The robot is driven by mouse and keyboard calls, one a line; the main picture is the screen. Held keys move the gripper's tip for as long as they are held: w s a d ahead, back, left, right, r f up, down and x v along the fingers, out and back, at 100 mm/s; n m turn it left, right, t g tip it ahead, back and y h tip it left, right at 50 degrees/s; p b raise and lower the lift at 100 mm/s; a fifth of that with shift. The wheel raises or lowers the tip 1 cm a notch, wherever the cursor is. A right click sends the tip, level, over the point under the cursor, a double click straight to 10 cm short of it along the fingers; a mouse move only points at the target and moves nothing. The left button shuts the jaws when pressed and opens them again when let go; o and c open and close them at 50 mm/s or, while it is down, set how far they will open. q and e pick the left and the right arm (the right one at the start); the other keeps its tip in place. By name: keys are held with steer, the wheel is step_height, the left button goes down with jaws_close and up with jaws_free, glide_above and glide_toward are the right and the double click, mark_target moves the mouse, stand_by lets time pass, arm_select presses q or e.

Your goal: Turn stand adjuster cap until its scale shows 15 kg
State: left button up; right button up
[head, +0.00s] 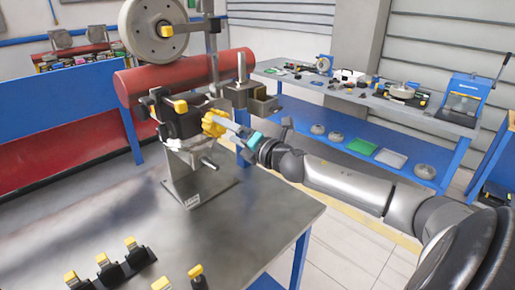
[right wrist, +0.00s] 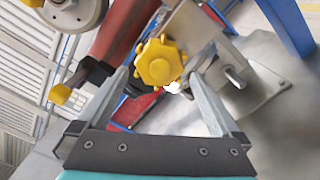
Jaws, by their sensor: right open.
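The stand adjuster cap (head: 213,122) is a yellow lobed knob on the side of the metal stand (head: 185,178). In the right wrist view the cap (right wrist: 160,61) shows face-on, near the middle top. My right gripper (head: 232,128) is at the cap, coming from the right. In the right wrist view the gripper (right wrist: 158,76) is open, with one finger on each side of the cap and gaps visible. I cannot make out a scale or its reading in either view. My left gripper is not in view.
The stand is on a grey table (head: 262,205). A grey wheel (head: 150,32) and a red cylinder (head: 190,78) are above and behind the cap. Several black and yellow clamps (head: 110,270) are at the front left. A blue workbench (head: 370,98) with parts stands behind right.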

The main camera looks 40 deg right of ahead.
steer(key=s, duration=1)
steer(key=shift+d, duration=0.4)
steer(key=shift+s, duration=0.1)
stand_by(0.4)
steer(key=s+d+f+m+g+h+b, duration=0.2)
steer(key=d+f+m, duration=0.25)
steer(key=f, duration=0.65)
steer(key=s+d+f+m+g+h+b, duration=0.2)
steer(key=d+f+m, duration=0.25)
steer(key=f, duration=0.65)
steer(key=s+a+f+m+g+b, duration=0.1)
steer(key=s+f+m+g, duration=0.3)
steer(key=f, duration=0.6)
steer(key=s+a+f+m+b, duration=0.1)
steer(key=s+a+f+b, duration=0.1)
steer(key=s+f, duration=0.6)
steer(key=s+a+f+m+g+b, duration=0.1)
steer(key=s+f+m+g, duration=0.15)
steer(key=f, duration=0.95)
steer(key=s+a+f+m+g+y+b, duration=0.2)
steer(key=s+a+f+m+g+b, duration=0.3)
steer(key=s+a+f, duration=1.5)
steer(key=s+a+m+g, duration=0.1)
steer(key=a, duration=0.2)
steer(key=shift+s+a+f+y, duration=0.25)
steer(key=shift+s+a+y, duration=0.15)
